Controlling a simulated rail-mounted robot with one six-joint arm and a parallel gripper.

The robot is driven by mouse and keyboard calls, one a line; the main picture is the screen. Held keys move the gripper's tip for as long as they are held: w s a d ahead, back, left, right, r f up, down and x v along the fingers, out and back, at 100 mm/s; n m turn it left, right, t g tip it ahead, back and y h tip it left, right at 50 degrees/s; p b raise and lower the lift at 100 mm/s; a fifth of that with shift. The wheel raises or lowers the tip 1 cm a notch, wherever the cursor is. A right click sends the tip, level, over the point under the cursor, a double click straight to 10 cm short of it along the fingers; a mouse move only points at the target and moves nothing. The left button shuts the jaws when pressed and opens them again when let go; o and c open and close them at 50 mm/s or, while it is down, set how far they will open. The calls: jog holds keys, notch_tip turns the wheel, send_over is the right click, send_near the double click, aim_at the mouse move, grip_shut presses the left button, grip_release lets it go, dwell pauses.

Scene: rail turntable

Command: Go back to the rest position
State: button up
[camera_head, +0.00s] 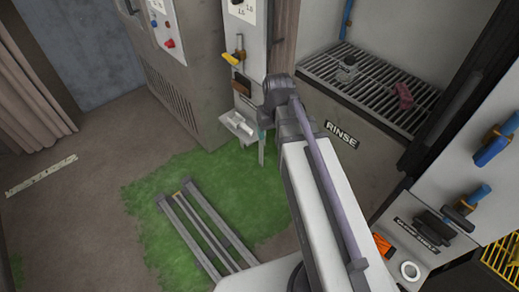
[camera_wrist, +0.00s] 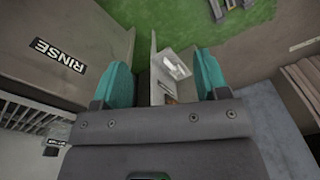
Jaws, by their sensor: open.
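My gripper (camera_wrist: 162,78) shows in the wrist view with its two teal fingers spread wide apart and nothing held between them. Beyond the gap is a small grey shelf with a whitish item (camera_wrist: 175,63) on it. In the head view my arm reaches up from the bottom right, and my gripper (camera_head: 262,148) hangs just right of the small shelf (camera_head: 228,119) on the panel front. The fingers are partly hidden there by the wrist. I cannot tell whether they touch anything.
A grated rinse basin (camera_head: 370,90) stands on the right, with a dark red item (camera_head: 403,96) on it. Grey rails (camera_head: 205,235) lie on the green floor patch (camera_head: 150,205). A grey cabinet (camera_head: 185,75) stands behind. The brown floor at left is mostly clear.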

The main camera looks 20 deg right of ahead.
jog(key=s+a, duration=0.6)
jog(key=shift+s+a+n+g, duration=0.2)
jog(key=shift+a+n+g, duration=0.1)
jog(key=shift+a+g, duration=0.1)
jog(key=shift+r+p, duration=0.9)
